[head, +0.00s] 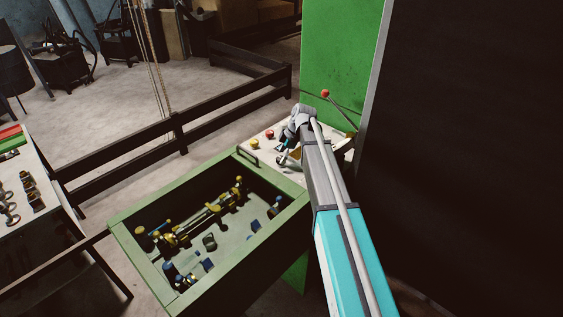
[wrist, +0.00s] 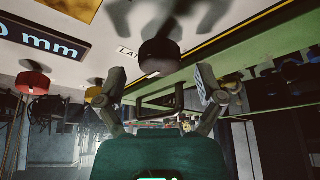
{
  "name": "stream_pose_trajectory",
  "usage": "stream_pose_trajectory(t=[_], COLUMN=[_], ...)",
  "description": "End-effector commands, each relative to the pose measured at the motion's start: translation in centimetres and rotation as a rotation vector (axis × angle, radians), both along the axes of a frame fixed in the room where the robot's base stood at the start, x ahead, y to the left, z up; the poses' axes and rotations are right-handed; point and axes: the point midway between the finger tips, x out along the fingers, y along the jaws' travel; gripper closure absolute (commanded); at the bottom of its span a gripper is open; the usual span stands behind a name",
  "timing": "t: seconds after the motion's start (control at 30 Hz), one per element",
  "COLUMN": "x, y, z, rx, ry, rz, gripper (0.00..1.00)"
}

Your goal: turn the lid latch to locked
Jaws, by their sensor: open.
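A round dark knob (wrist: 160,55) stands on the pale panel, beside a partly covered label starting "LAT". I take it for the lid latch; its turned position cannot be told. My gripper (wrist: 160,82) is open, with one finger on each side of the knob and a gap visible between each finger and it. In the head view my gripper (head: 287,158) is over the pale control panel (head: 290,133), and the knob cannot be made out there. The green-framed box (head: 150,262) has a dark handle (head: 248,156) on its rim at the panel side.
A yellow button (head: 255,143) and a red button (head: 270,134) stand left of my gripper. A lever with a red ball (head: 325,94) rises behind it. A green cabinet (head: 338,50) stands beyond. A side table (head: 18,228) with fittings is at left.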

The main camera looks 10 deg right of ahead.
Motion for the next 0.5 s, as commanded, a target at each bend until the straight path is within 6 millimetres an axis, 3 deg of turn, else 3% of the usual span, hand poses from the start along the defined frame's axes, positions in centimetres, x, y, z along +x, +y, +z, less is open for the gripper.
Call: stream_pose_trajectory(t=[0.5], x=[0.07], y=[0.44], z=[-0.97], rx=[0.000], ry=[0.000], rz=[0.000], gripper=[0.13])
